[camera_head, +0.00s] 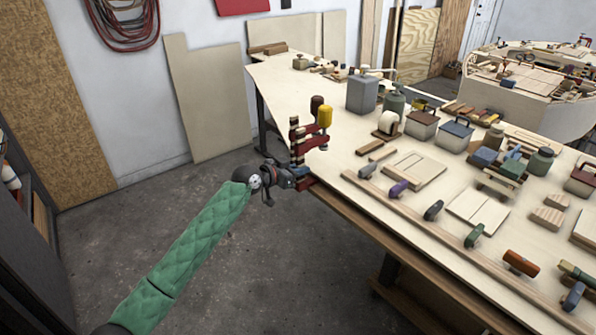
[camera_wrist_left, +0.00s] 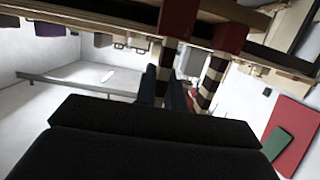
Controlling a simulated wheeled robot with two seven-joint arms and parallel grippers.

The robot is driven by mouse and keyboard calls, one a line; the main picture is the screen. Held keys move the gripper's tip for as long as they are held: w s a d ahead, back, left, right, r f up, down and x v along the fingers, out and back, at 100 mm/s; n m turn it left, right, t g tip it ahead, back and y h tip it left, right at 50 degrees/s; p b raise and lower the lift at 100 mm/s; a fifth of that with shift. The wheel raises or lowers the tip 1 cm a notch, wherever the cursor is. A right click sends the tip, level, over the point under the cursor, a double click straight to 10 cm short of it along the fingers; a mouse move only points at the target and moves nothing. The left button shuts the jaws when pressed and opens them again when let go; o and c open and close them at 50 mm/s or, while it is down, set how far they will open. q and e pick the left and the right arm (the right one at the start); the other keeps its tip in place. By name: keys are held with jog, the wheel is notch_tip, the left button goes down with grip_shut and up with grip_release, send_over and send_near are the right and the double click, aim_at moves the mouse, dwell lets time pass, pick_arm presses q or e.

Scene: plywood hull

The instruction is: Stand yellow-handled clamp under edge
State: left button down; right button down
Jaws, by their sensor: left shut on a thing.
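The yellow-handled clamp (camera_head: 325,117) stands upright at the table's near-left corner. Its handle and red jaw are above the tabletop. A brown-handled clamp (camera_head: 317,103) stands right behind it, and their bars overlap in the head view. My left gripper (camera_head: 290,178) is at the table edge, shut on a clamp bar, which I take as the yellow-handled clamp's. In the left wrist view, a striped bar (camera_wrist_left: 165,68) is between my fingers (camera_wrist_left: 163,92). A second striped bar (camera_wrist_left: 212,80) stands beside it, outside the fingers. The clamps' lower ends are partly hidden. My right gripper is not in view.
The plywood table (camera_head: 345,205) has a long wooden strip (camera_head: 420,230) near its front edge. Several clamps, tins and wood pieces crowd its middle and right. The tabletop near the clamps is clear. Open floor (camera_head: 270,270) lies in front.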

pick_arm(q)
jog(key=shift+w+d+r+b, duration=0.1)
jog(key=shift+w+d+b, duration=0.2)
jog(key=shift+w+d, duration=0.35)
jog(key=shift+w+d+b, duration=0.3)
jog(key=shift+w+d, duration=0.15)
jog(key=shift+d, duration=0.35)
jog(key=shift+w+d, duration=0.1)
jog(key=shift+d, duration=0.05)
dwell(0.3)
jog(key=c, duration=1.4)
grip_release()
